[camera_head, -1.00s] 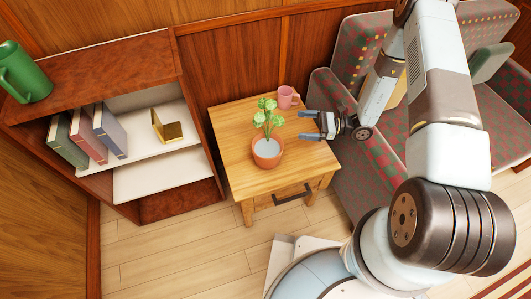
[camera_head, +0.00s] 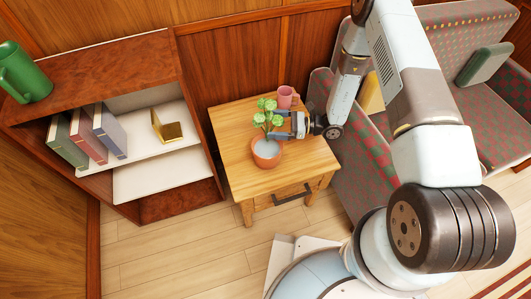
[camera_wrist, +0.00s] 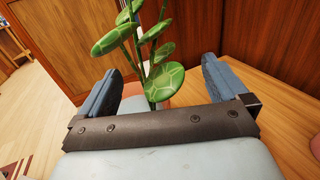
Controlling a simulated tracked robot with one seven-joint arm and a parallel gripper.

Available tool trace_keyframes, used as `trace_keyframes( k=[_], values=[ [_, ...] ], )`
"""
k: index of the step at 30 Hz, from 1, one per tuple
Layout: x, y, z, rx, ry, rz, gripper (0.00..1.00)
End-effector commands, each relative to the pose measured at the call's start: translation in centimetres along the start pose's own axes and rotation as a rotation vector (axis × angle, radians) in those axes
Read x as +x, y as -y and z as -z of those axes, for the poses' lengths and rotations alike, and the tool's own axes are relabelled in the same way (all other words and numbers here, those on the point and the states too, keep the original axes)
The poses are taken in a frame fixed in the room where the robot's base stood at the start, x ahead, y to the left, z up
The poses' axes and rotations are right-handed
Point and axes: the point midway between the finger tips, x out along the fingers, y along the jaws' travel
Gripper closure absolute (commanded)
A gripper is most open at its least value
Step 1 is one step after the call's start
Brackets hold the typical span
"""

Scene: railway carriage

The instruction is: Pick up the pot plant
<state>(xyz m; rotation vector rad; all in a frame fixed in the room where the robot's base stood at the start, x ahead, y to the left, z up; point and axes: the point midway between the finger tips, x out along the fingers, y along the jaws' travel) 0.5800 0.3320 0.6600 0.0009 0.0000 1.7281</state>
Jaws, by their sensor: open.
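The pot plant (camera_head: 266,149) stands upright on the small wooden table (camera_head: 238,140). It has a terracotta pot and round green leaves on thin stems. My gripper (camera_head: 279,126) is at its right side in the head view, level with the stems above the pot rim. In the wrist view the plant's leaves and stems (camera_wrist: 160,80) rise between the two open fingers (camera_wrist: 166,88). I cannot tell whether a finger touches a stem. The pot is mostly hidden behind my gripper in the wrist view.
A pink mug (camera_head: 286,97) stands close behind my gripper on the table. A shelf unit (camera_head: 130,85) with books, a gold object and a green jug (camera_head: 24,72) is at the left. Patterned seats (camera_head: 440,95) are at the right. The table's left part is clear.

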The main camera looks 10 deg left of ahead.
Motion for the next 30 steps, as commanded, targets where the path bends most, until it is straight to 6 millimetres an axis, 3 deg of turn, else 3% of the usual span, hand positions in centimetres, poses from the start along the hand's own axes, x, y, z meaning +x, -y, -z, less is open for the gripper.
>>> trace_keyframes(
  k=[7, 17, 30],
  values=[
    [2.6, -0.1, -0.1, -0.001, -0.001, -0.001, 0.0],
    [3.0, -0.1, -0.1, 0.0, -0.001, -0.001, 0.01],
    [3.0, -0.1, -0.1, 0.001, -0.001, -0.001, 0.43]
  ],
)
